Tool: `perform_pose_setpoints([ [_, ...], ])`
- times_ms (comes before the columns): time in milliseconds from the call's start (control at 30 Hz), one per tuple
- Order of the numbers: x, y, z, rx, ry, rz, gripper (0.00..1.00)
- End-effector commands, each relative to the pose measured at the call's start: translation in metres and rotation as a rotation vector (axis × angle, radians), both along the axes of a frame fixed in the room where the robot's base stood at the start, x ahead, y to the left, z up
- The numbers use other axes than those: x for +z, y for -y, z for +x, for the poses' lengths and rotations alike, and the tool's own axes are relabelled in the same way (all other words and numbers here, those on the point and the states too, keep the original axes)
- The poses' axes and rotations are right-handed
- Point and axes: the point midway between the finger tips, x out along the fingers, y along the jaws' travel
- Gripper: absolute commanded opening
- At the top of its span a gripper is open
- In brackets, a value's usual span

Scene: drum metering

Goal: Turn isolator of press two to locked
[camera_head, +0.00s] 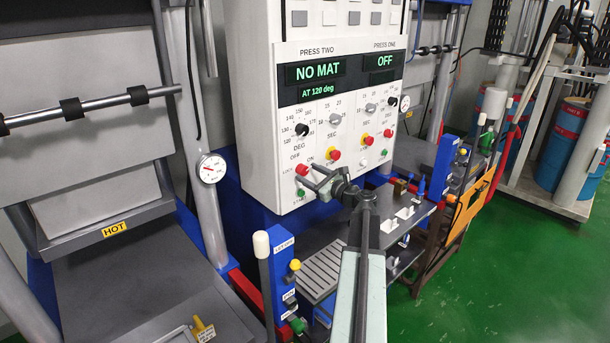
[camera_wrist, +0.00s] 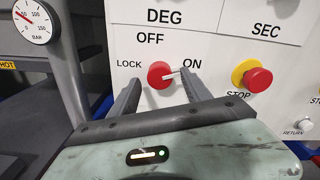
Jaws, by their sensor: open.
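The isolator of press two is a red rotary knob (camera_wrist: 160,75) on the white control panel, with LOCK at its left, OFF above and ON at its right. Its pale pointer points right, towards ON. In the head view the knob (camera_head: 302,169) sits low on the PRESS TWO side. My gripper (camera_wrist: 161,84) is open, with one finger left of the knob and one right of it. The right finger is close to the pointer; I cannot tell whether they touch.
A red stop button on a yellow base (camera_wrist: 252,76) is right of the isolator. The display (camera_head: 315,75) reads NO MAT, AT 120 deg. A green start button (camera_head: 300,193) is below the knob. A pressure gauge (camera_head: 211,168) is at the left.

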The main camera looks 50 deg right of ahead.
Motion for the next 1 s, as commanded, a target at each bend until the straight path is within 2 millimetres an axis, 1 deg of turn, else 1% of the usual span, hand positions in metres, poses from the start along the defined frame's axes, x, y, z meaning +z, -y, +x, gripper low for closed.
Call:
perform_pose_setpoints([
  [33,0.0,0.001,0.009,0.002,0.0,0.0,0.56],
  [133,0.0,0.002,0.017,0.001,0.0,0.0,0.56],
  [233,0.0,0.002,0.021,-0.001,0.0,0.0,0.56],
  [433,0.0,0.002,0.02,-0.001,0.0,0.0,0.56],
  [633,0.0,0.002,0.02,-0.001,0.0,0.0,0.01],
  [667,0.0,0.002,0.02,-0.001,0.0,0.0,0.0],
  [700,0.0,-0.01,0.016,-0.002,0.0,0.0,0.0],
  [800,-0.001,-0.003,0.02,0.002,-0.002,-0.005,0.0],
  [1000,0.0,-0.001,0.021,0.005,-0.004,-0.053,0.0],
])
